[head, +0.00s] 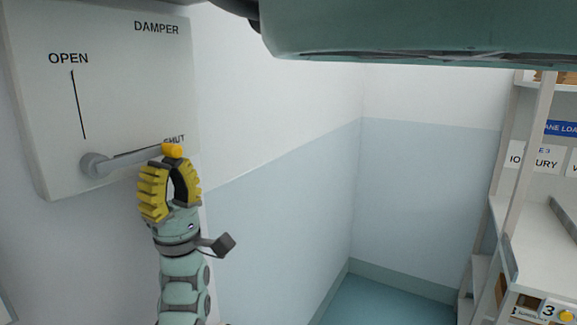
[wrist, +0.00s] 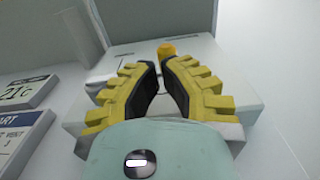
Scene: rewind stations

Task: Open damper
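The damper panel (head: 120,60) hangs on the wall at the left of the head view, marked OPEN at upper left and SHUT at right. Its grey lever (head: 130,160) points right, to the SHUT mark, from a round pivot at the lower left. The lever ends in a yellow knob (head: 172,151), which also shows beyond my fingertips in the wrist view (wrist: 167,50). My gripper (head: 171,166) is just below the knob, its yellow fingers partly open with a narrow gap between the tips. Whether the tips touch the knob is unclear.
A shelf unit (head: 522,150) with labels stands at the right of the head view. The floor (head: 385,300) between it and the panel wall looks clear. Small signs (wrist: 25,92) show at the left of the wrist view.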

